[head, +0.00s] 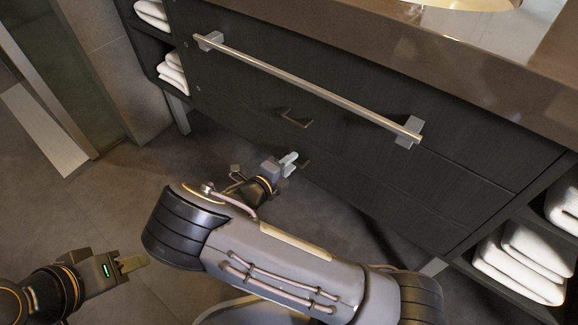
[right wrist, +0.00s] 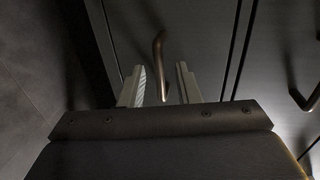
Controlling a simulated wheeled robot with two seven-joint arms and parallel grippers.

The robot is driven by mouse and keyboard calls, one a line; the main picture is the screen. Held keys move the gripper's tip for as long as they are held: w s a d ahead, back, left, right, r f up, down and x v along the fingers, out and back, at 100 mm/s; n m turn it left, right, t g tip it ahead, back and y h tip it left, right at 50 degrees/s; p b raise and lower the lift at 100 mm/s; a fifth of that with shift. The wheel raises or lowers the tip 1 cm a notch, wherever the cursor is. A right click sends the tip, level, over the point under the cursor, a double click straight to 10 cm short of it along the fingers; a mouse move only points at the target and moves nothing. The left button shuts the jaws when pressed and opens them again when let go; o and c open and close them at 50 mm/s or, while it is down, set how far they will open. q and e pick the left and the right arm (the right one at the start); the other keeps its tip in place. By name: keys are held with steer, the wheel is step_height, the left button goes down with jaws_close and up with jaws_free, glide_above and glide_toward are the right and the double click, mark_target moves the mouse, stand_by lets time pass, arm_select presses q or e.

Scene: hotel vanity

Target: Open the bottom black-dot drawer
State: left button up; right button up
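The dark vanity front (head: 240,92) holds drawers with thin seams. One bronze bar handle (head: 295,118) shows at its middle. My right gripper (head: 291,163) is low in front of the vanity, just below that handle in the picture. In the right wrist view my right gripper (right wrist: 160,88) is open, with a bronze handle (right wrist: 158,60) reaching between its fingers and gaps on both sides. A second handle (right wrist: 306,100) is at the right edge there. My left gripper (head: 134,264) is over the floor, away from the vanity; its opening is unclear. No black dot is readable.
A metal towel bar (head: 310,88) crosses the upper vanity front below the brown countertop (head: 400,50). White towels lie on open shelves at left (head: 172,75) and right (head: 520,262). The tiled floor (head: 110,200) at left is clear.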

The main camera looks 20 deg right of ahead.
steer(key=shift+c, duration=0.3)
jaws_close()
